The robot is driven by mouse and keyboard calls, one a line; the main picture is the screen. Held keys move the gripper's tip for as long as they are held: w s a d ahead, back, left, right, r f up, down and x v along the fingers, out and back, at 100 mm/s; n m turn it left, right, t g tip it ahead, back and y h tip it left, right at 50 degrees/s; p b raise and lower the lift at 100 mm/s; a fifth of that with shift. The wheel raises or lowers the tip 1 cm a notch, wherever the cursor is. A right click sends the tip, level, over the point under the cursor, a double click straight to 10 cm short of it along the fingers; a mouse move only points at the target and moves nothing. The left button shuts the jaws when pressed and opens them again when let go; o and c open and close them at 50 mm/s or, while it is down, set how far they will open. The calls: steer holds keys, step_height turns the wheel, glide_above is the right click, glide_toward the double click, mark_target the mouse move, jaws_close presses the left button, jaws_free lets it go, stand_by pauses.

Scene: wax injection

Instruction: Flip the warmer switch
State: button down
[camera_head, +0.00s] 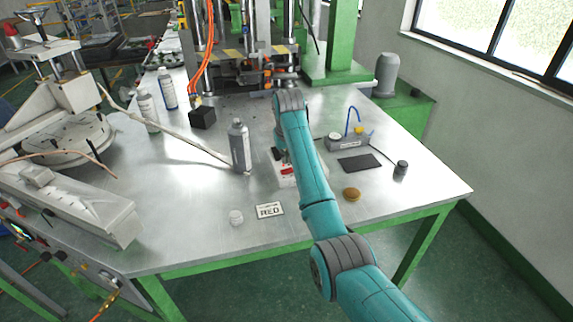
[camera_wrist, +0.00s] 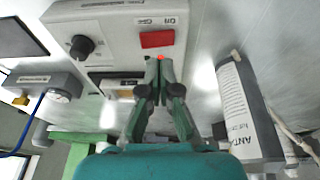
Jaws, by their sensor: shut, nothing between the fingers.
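The warmer is a white box (camera_wrist: 115,32) with a black knob (camera_wrist: 82,47), a red switch (camera_wrist: 157,39) beside small ON/OFF lettering, and a display-like window. In the head view the warmer (camera_head: 287,181) is partly hidden behind my teal arm. My gripper (camera_wrist: 158,65) is shut and empty. In the wrist view its fingertips are just below the red switch, and a small red glow shows at the tips. I cannot tell whether the tips touch the box, or which way the switch is set.
A spray can (camera_head: 239,146) stands close to the warmer's left. A grey device with a blue wire (camera_head: 348,143), a dark pad (camera_head: 360,162), a black cylinder (camera_head: 401,168) and a brown disc (camera_head: 352,194) are to the right.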

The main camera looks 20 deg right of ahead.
steer(key=a+v, duration=0.1)
steer(key=v, duration=0.9)
steer(key=shift+a+r, duration=0.2)
steer(key=shift+r, duration=0.15)
